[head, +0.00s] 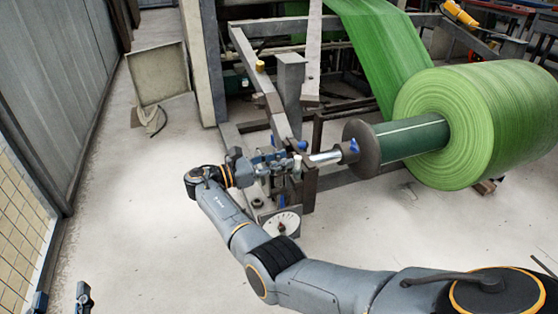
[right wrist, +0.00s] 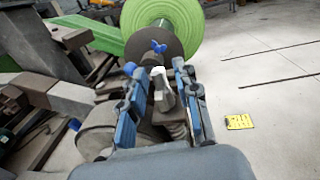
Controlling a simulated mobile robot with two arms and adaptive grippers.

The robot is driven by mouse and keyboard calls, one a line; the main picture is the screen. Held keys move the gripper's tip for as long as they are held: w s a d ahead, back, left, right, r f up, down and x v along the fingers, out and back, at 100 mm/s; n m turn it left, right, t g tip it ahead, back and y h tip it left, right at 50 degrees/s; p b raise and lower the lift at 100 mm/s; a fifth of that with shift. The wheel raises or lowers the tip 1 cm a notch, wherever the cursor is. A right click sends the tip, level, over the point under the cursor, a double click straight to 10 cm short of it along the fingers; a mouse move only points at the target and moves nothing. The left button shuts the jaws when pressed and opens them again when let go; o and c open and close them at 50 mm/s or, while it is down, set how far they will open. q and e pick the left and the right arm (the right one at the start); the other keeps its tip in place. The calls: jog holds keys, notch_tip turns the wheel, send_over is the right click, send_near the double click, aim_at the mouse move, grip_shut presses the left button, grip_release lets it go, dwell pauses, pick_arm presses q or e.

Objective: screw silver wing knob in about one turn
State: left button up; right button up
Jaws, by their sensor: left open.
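The silver wing knob (right wrist: 162,88) shows in the right wrist view, pale and upright, on the machine's bearing block at the end of the roll shaft. My right gripper (right wrist: 156,80) is open, with one finger on each side of the knob and gaps showing between them. In the head view the right gripper (head: 278,160) reaches the shaft end from the left, and its fingers partly hide the knob there. My left gripper (head: 62,298) is open and empty at the bottom left, over bare floor; only its fingertips show.
A blue wing knob (head: 354,146) sits on the shaft beside a dark disc (head: 363,144). The large green roll (head: 470,115) is right of it. A steel frame (head: 290,90) stands behind the gripper, with a white dial (head: 283,223) below.

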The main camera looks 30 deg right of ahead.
aim_at(271, 163)
jog(key=shift+a, duration=0.15)
jog(key=shift+w+a, duration=0.2)
jog(key=shift+a, duration=1)
jog(key=shift+w+a, duration=0.15)
jog(key=shift+a, duration=1.05)
jog(key=shift+w+a, duration=0.2)
jog(key=shift+a, duration=1)
